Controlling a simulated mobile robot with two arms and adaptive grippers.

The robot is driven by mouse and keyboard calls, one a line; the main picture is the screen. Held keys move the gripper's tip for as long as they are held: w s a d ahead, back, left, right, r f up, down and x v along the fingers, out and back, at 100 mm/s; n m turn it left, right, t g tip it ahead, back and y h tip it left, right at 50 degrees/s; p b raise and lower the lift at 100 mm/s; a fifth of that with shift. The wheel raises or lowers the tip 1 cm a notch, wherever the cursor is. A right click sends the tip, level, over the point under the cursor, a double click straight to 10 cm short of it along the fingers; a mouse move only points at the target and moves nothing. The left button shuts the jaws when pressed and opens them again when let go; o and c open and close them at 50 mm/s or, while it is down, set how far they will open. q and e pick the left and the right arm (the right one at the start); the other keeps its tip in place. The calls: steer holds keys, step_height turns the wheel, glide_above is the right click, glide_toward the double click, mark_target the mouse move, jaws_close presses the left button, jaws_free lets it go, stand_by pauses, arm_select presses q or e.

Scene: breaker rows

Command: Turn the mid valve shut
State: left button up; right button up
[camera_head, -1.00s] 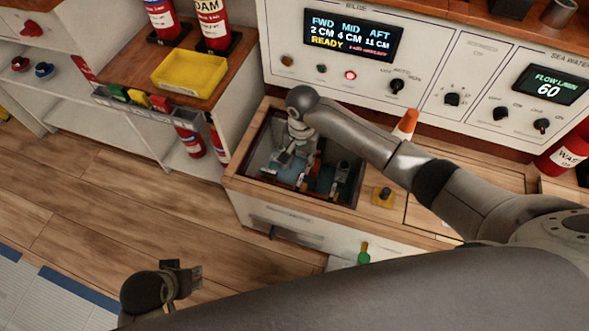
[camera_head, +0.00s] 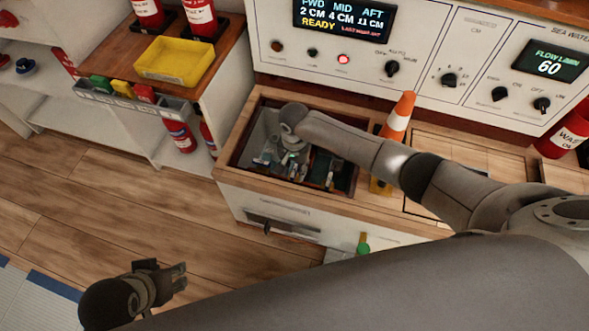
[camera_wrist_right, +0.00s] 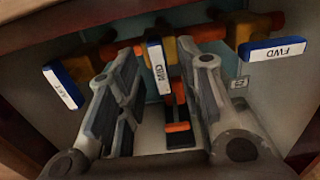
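The MID valve handle (camera_wrist_right: 158,66), a blue-edged white tag, stands in the middle of the right wrist view. My right gripper (camera_wrist_right: 165,85) is open, with one finger on each side of the MID handle. I cannot tell whether either finger touches it. In the head view my right gripper (camera_head: 285,158) reaches down into the open well (camera_head: 262,125), and my arm hides part of the well. My left gripper (camera_head: 170,280) is at the lower left over the floor, away from the well; its finger gap is unclear.
The AFT handle (camera_wrist_right: 64,86) is on the left and the FWD handle (camera_wrist_right: 274,52) on the right, with orange and yellow pipe parts behind. The well walls are close around. An orange cone (camera_head: 398,115) stands beside my right arm. A control panel (camera_head: 430,45) rises behind.

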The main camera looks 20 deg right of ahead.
steer(key=shift+f, duration=0.15)
jaws_close()
stand_by(0.4)
